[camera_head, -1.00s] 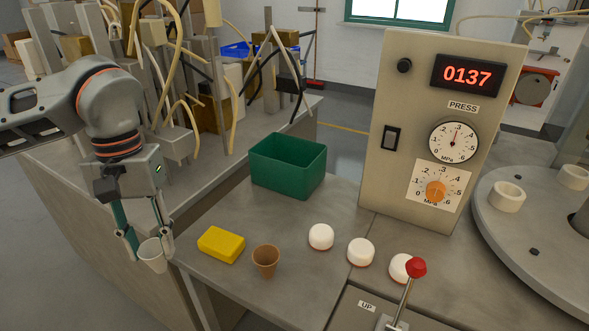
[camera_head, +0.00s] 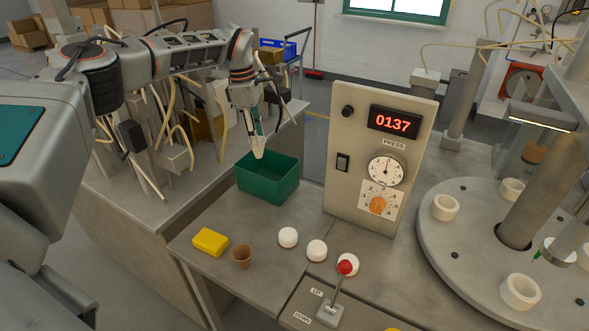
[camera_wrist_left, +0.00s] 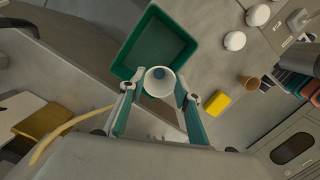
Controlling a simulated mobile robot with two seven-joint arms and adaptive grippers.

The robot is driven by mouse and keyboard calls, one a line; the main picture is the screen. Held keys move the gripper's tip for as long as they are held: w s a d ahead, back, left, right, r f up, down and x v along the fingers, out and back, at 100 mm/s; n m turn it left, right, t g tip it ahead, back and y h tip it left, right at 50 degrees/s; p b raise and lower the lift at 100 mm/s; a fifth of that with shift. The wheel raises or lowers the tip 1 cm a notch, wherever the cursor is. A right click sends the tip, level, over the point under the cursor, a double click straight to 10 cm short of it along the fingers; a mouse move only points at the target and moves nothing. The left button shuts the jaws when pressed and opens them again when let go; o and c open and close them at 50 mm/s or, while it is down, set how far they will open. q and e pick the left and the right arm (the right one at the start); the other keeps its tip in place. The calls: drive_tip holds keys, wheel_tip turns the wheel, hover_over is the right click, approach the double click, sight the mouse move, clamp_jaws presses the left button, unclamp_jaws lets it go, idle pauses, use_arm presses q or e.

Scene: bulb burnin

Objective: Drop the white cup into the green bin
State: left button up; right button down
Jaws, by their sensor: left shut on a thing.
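The white cup (camera_head: 258,152) is held between the fingers of my left gripper (camera_head: 256,138), which is shut on it. The cup hangs above the green bin (camera_head: 285,186), near the bin's back-left part in the head view. In the left wrist view the cup (camera_wrist_left: 158,82) sits between the two fingertips (camera_wrist_left: 158,92), its round opening facing the camera. The green bin (camera_wrist_left: 150,42) lies beyond it there, and the cup overlaps the bin's near edge. I see no clear sign of my right gripper.
A yellow block (camera_head: 210,241), a brown cup (camera_head: 241,257) and several white round caps (camera_head: 288,237) are on the table in front of the bin. The press panel (camera_head: 350,200) stands right of the bin. Posts and hoses (camera_head: 170,130) crowd the bench at left.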

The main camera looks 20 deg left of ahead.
use_arm(q)
drive_tip(key=shift+w+a+r+n, duration=0.1)
drive_tip(key=shift+w+a+n, duration=0.1)
drive_tip(key=shift+w+n, duration=0.45)
drive_tip(key=shift+w+f, duration=0.15)
drive_tip(key=shift+f, duration=2.8)
drive_tip(key=o, duration=0.9)
drive_tip(key=shift+c, duration=0.2)
drive_tip(key=shift+r, duration=0.1)
drive_tip(key=r, duration=0.4)
drive_tip(key=a+r, duration=0.1)
drive_tip(key=r, duration=0.6)
drive_tip(key=shift+s+a+r, duration=0.15)
drive_tip(key=shift+s+r, duration=0.15)
drive_tip(key=shift+r, duration=0.1)
